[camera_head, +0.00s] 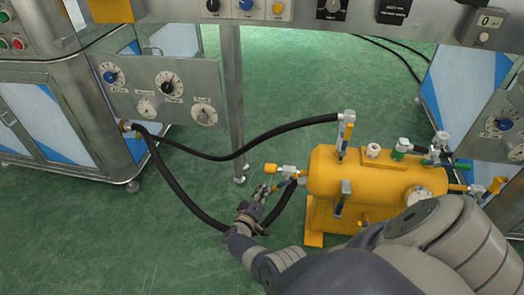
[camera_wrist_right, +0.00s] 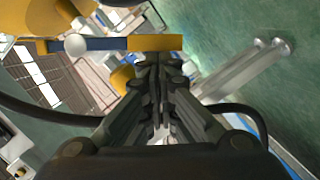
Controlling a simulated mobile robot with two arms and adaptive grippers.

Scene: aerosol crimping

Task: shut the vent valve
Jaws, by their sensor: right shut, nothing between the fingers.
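The yellow tank (camera_head: 365,178) lies horizontally on the green floor and carries several valves. My right gripper (camera_head: 268,188) is at the tank's left end, beside a small valve lever (camera_head: 285,184) there. In the right wrist view a lever with a blue shank (camera_wrist_right: 100,44) and a yellow end (camera_wrist_right: 156,43) lies across, just beyond the tips of my right gripper (camera_wrist_right: 160,62). The fingers are shut with nothing between them. I cannot tell whether the fingertips touch the lever, or which valve is the vent valve. My left gripper is not in view.
A black hose (camera_head: 235,155) runs from the left cabinet to a blue-handled valve (camera_head: 342,140) on top of the tank. A second hose (camera_head: 180,190) loops low near my right gripper. A grey post (camera_head: 234,100) stands behind. Green floor (camera_head: 90,240) is clear at left.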

